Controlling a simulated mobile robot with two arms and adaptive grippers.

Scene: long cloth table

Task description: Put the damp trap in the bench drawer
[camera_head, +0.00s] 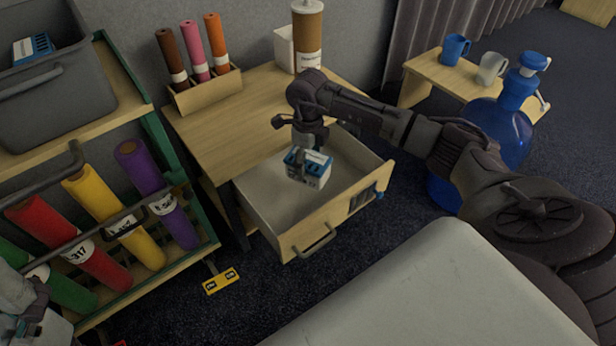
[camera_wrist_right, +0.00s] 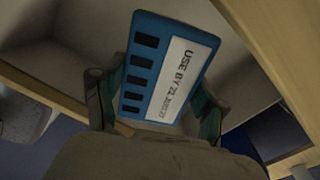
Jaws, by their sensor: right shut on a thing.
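The damp trap (camera_head: 317,170) is a small white box with a slotted blue lid and a label. My right gripper (camera_head: 303,165) is shut on it and holds it over the open bench drawer (camera_head: 262,187). In the right wrist view the trap's blue lid (camera_wrist_right: 163,65) sits between the two fingers (camera_wrist_right: 155,105), with the pale drawer interior (camera_wrist_right: 85,45) behind it. I cannot tell whether the trap touches the drawer floor. The drawer is pulled out from the wooden bench (camera_head: 235,120). My left gripper (camera_head: 28,325) is only partly visible at the lower left edge.
A rack with coloured rolls (camera_head: 100,275) and a grey bin (camera_head: 60,95) stands left. A similar blue-lidded box (camera_head: 32,48) lies in the bin. A blue water bottle (camera_head: 500,130) and a small table with mugs (camera_head: 455,50) stand right. A yellow tag (camera_head: 220,281) is near the floor.

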